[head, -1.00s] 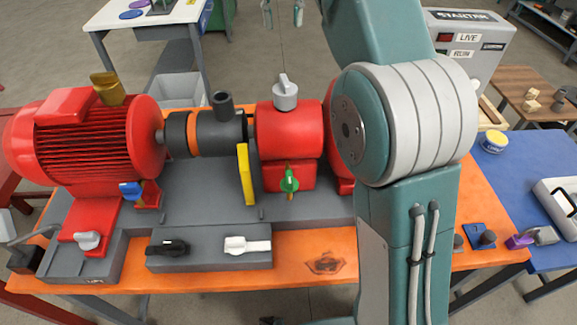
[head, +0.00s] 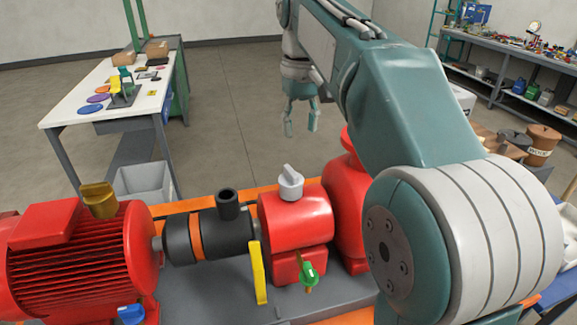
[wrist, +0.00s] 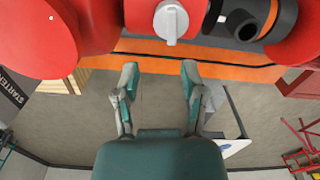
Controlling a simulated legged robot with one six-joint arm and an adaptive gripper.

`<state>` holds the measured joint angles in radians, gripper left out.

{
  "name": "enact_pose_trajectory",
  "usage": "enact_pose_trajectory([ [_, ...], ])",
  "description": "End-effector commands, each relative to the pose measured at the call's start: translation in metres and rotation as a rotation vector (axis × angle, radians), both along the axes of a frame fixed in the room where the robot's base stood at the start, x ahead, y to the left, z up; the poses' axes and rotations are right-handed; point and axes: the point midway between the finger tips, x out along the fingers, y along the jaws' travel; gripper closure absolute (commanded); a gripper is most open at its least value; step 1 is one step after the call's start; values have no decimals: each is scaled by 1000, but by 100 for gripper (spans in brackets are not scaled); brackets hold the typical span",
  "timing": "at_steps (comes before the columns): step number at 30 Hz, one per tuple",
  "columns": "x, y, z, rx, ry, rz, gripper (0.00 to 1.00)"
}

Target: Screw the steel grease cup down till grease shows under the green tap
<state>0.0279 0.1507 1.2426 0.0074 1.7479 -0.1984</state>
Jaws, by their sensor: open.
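The steel grease cup (head: 290,183), grey with a raised wing on top, stands upright on the red bearing housing (head: 296,216). It also shows at the top of the wrist view (wrist: 171,20). The green tap (head: 308,274) is low on the front of that housing, with a small brownish bit below it. I cannot tell whether that is grease. My gripper (head: 301,122) points down, open and empty, beyond and above the cup, apart from it. In the wrist view my open fingers (wrist: 160,75) have only floor and the orange bench edge behind them.
A brass cup (head: 98,200) tops the red motor (head: 85,260); a black cup (head: 227,205) stands on the dark coupling. A yellow lever (head: 258,272) hangs left of the tap. A taller red casing (head: 346,190) stands right of the cup. Open floor lies behind the bench.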

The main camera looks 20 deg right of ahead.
Motion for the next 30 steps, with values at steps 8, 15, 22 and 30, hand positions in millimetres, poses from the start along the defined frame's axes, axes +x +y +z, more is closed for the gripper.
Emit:
enact_pose_trajectory([
  [8, -1, 15, -47, -11, 5, 5, 46],
  [15, 0, 9, -83, -6, 2, 2, 46],
  [22, 0, 7, -93, -4, 1, 2, 46],
  [30, 0, 13, -92, -8, 1, 4, 90],
])
